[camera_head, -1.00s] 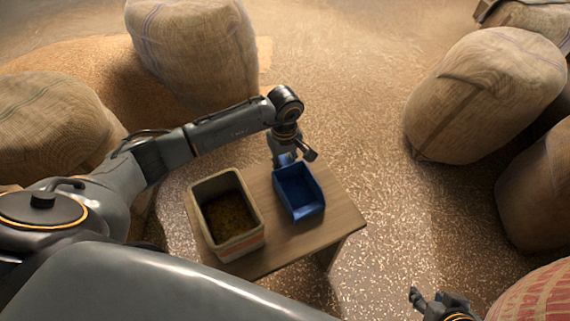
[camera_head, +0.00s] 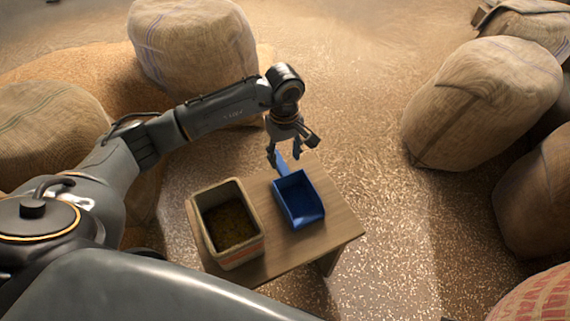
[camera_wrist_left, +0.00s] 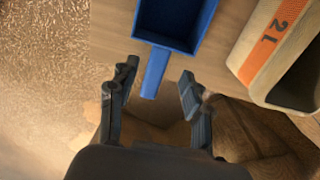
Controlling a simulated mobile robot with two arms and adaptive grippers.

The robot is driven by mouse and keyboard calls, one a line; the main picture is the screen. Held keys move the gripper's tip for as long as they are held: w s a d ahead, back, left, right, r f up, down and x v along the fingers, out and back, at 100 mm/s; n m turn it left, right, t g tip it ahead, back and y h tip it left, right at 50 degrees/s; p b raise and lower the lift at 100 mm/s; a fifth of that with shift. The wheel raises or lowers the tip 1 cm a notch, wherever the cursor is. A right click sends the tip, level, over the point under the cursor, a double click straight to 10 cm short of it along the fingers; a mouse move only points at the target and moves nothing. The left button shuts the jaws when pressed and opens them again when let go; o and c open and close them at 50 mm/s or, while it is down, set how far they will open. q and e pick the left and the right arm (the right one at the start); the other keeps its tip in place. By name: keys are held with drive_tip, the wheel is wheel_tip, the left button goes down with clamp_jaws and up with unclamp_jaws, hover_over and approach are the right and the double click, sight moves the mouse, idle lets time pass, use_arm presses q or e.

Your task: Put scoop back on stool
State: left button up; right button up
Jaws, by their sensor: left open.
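The blue scoop (camera_head: 298,200) lies on the wooden stool (camera_head: 338,226), right of a square container, with its handle toward the far edge. My left gripper (camera_head: 284,158) is open above the handle end. In the left wrist view the scoop (camera_wrist_left: 176,22) shows at the top, its handle pointing down between the spread fingers of my left gripper (camera_wrist_left: 158,88), not touching either. My right gripper is out of view, apart from perhaps a dark bit at the bottom edge.
The square container (camera_head: 230,225) with dark grainy contents stands on the stool's left part; its "2 L" band shows in the left wrist view (camera_wrist_left: 272,40). Full sacks (camera_head: 484,103) stand around on the grain-strewn floor. Floor right of the stool is free.

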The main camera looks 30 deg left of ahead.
use_arm(q)
drive_tip(key=shift+r, duration=1.85)
